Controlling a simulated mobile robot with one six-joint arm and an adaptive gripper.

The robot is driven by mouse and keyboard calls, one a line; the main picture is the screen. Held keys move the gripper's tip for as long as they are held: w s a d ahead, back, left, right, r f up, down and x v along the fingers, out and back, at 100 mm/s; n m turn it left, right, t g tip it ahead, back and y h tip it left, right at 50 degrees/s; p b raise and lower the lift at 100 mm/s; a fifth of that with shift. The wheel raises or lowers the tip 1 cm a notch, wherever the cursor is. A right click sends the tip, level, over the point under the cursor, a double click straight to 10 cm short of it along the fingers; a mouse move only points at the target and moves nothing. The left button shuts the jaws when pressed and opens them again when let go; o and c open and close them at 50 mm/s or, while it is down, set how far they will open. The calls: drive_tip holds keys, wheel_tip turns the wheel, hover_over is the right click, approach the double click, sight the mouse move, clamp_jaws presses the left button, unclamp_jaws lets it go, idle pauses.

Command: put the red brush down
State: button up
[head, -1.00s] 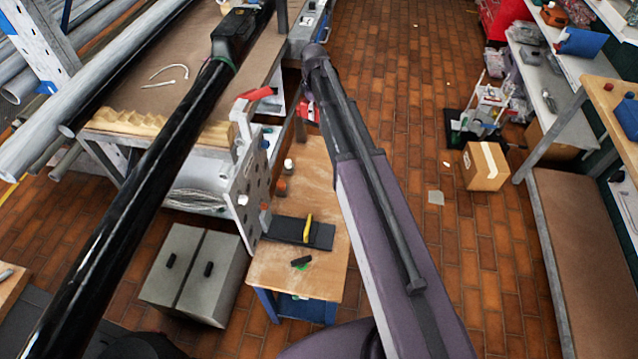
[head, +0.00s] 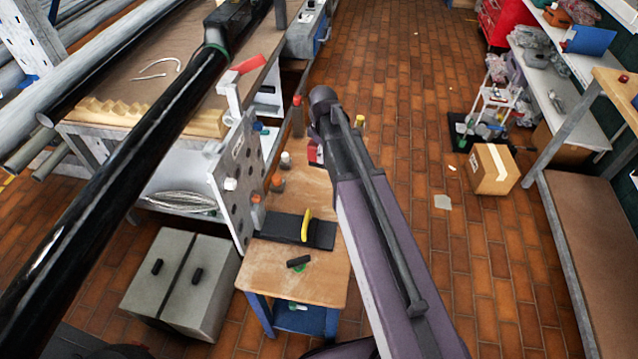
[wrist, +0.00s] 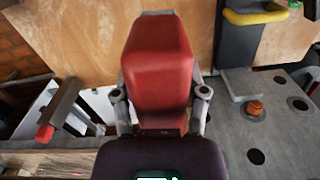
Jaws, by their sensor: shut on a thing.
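The red brush (wrist: 158,62) fills the middle of the wrist view, its red block between my two fingers. My gripper (wrist: 160,97) is shut on it, with a finger at each side. In the head view only a bit of the red brush (head: 314,153) shows left of my arm; the arm hides the rest and most of the gripper. The brush is over the far part of a small wooden bench (head: 260,270). Whether it touches the bench top I cannot tell.
A black board with a yellow handle (head: 307,224) and a small black-and-green item (head: 299,262) lie on the bench. Capped bottles (head: 285,160) stand near the perforated grey plate (head: 235,180) at left. The bench's near part has bare wood.

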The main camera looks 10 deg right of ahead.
drive_tip(key=s+f+n+b, duration=0.1)
drive_tip(key=s+f+b, duration=0.6)
drive_tip(key=f, duration=0.3)
drive_tip(key=shift+b, duration=0.9)
drive_tip(key=shift+d+r, duration=0.1)
drive_tip(key=w, duration=0.5)
drive_tip(key=w+f+b, duration=0.1)
drive_tip(key=w, duration=1)
drive_tip(key=shift+d+f, duration=0.25)
drive_tip(key=shift+f+b, duration=0.1)
drive_tip(key=shift+b, duration=0.2)
drive_tip(key=shift+f+b, duration=1.7)
drive_tip(key=shift+f, duration=0.2)
drive_tip(key=o, duration=1)
drive_tip(key=shift+r, duration=0.1)
drive_tip(key=shift+r, duration=0.2)
